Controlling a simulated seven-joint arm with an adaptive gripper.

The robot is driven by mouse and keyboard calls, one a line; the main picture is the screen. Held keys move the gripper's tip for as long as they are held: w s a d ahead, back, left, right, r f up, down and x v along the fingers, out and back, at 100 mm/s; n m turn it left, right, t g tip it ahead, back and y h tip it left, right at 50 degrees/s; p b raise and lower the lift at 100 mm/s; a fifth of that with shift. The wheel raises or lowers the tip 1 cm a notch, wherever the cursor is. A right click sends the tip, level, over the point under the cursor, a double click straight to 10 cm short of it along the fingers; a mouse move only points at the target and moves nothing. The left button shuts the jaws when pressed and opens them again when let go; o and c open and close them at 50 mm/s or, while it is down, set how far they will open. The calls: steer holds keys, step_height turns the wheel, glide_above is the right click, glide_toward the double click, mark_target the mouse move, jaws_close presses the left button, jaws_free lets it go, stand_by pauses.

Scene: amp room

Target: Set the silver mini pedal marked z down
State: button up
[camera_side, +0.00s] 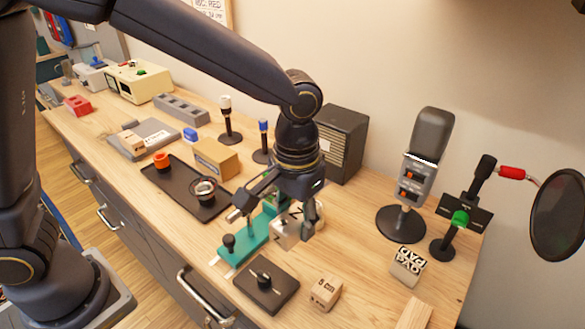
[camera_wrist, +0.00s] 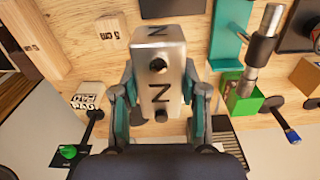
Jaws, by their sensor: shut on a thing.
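The silver mini pedal marked Z (camera_side: 286,232) is a small metallic block with a black Z on its faces. My gripper (camera_side: 275,213) is shut on it, one finger on each side. In the wrist view the pedal (camera_wrist: 160,75) sits upright between the fingertips (camera_wrist: 160,92), with a dark round knob or hole and a Z on the face towards me. The side view shows it just right of a teal piece (camera_side: 246,243). Its underside is hidden, so I cannot tell whether it touches anything.
A black tray (camera_side: 160,181) lies left, a grey cabinet (camera_side: 342,143) behind. A microphone (camera_side: 430,140) and PAD block (camera_side: 407,265) stand right. Bare wood (camera_side: 355,235) shows between.

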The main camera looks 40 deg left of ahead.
steer(key=shift+s+a+n, duration=0.1)
steer(key=shift+s+n, duration=0.5)
steer(key=shift+n, duration=0.1)
steer(key=s+d, duration=0.7)
steer(key=s, duration=0.3)
glide_above(360, 322)
steer(key=shift+m, duration=0.3)
steer(key=f, duration=0.8)
steer(key=shift+s+a+f, duration=0.2)
steer(key=shift+s+a, duration=0.1)
steer(key=shift+w+d+f, duration=0.25)
steer(key=shift+f, duration=1.8)
steer(key=shift+f, duration=0.15)
steer(key=o, duration=1.3)
